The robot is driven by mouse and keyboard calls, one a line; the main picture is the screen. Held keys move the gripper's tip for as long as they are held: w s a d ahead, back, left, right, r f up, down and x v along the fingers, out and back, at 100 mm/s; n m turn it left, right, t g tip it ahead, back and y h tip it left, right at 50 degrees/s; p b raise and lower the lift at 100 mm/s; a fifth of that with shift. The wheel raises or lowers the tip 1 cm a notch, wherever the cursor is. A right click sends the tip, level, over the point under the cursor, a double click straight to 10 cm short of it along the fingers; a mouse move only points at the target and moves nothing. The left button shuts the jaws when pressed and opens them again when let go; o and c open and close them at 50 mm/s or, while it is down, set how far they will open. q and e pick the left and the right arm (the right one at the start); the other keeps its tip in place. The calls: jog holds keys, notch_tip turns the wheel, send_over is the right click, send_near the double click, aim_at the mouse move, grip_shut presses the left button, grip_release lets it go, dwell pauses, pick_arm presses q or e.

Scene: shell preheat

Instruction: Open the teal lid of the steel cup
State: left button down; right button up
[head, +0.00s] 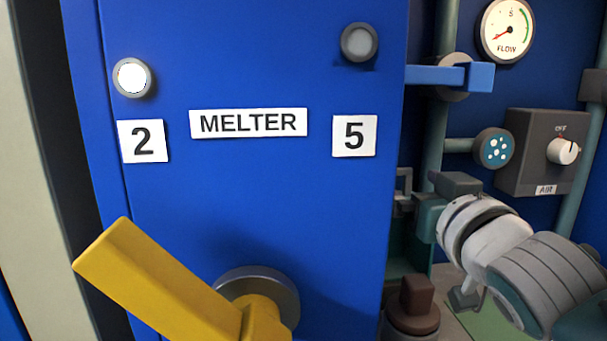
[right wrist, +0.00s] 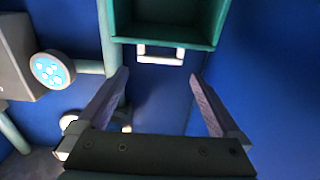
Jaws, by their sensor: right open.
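I cannot make out a steel cup with a teal lid for certain in either view. A teal open-fronted box (right wrist: 168,38) fills the top of the right wrist view, with a small pale bracket (right wrist: 160,53) just under it. My right gripper (head: 403,190) is at the right edge of the blue melter panel in the head view, partly hidden by its own wrist. In the right wrist view its two fingers (right wrist: 161,76) are spread wide with nothing between them. The box and bracket appear beyond the fingertips. My left gripper is not in view.
The blue melter panel (head: 250,190) carries a big yellow lever (head: 160,285). At right are a flow gauge (head: 508,30), a blue-handled valve (head: 440,75), a dotted round fitting (head: 493,148) and a grey AIR box (head: 525,165). A brown knob (head: 416,297) stands below my right gripper.

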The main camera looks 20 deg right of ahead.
jog(key=b+x, duration=0.1)
jog(key=x, duration=0.5)
jog(key=shift+w+d, duration=0.15)
jog(key=shift+w, duration=0.2)
grip_shut()
dwell(0.5)
